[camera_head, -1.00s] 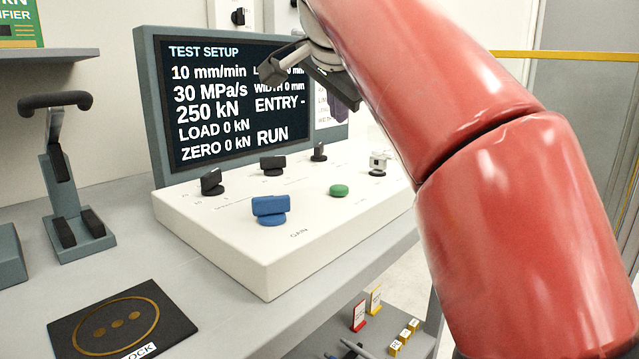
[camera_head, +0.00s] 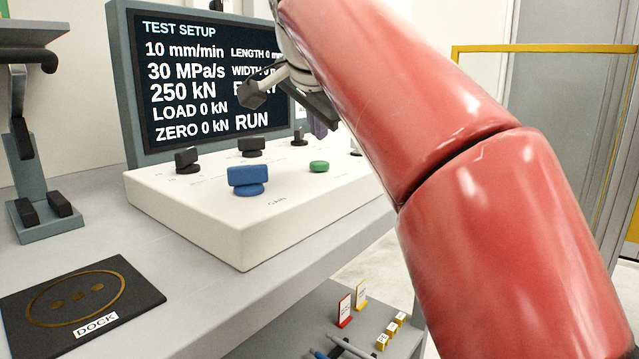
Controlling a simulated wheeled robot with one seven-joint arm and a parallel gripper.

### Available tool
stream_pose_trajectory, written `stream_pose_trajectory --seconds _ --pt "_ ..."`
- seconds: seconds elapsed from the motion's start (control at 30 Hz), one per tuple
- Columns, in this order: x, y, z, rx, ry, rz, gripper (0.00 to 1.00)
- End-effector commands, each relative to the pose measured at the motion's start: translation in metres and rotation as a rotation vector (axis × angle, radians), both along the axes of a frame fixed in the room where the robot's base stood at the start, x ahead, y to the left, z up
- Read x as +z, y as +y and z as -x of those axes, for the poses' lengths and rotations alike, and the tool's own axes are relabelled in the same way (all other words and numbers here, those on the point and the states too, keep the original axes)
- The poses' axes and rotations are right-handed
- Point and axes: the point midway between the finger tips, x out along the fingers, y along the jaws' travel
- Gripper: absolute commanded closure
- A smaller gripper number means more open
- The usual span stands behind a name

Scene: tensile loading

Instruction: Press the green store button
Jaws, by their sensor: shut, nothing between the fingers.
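The green button (camera_head: 319,166) is a small round cap on top of the white console (camera_head: 300,212), right of the large blue knob (camera_head: 248,178). I cannot read any label beside it. My gripper (camera_head: 252,93) is shut and empty, up and to the left of the button in the picture, in front of the screen (camera_head: 190,90). It is apart from the button and hides part of the screen's right column. My red arm covers the right end of the console.
Black knobs (camera_head: 251,147) stand behind the blue knob. A black dock pad (camera_head: 82,300) lies on the grey bench, front left. A lever stand (camera_head: 35,190) is at the left. A lower shelf holds red and yellow tags (camera_head: 344,310) and small yellow blocks.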

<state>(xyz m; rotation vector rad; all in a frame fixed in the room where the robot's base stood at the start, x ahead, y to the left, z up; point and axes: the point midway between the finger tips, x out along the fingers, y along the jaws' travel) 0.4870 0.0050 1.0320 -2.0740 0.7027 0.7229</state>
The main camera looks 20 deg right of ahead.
Motion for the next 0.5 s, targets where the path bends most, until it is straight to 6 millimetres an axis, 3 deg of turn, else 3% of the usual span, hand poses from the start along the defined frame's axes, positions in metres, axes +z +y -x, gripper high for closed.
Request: stream_pose_trajectory --seconds 0.03,0.13,0.5 --pt "-0.0115 -0.0001 0.0003 -0.001 0.001 0.000 1.00" --pt "-0.0181 -0.0001 0.0002 -0.001 -0.001 0.001 1.00" --pt "-0.0195 0.0001 0.0001 0.001 -0.001 0.001 1.00"
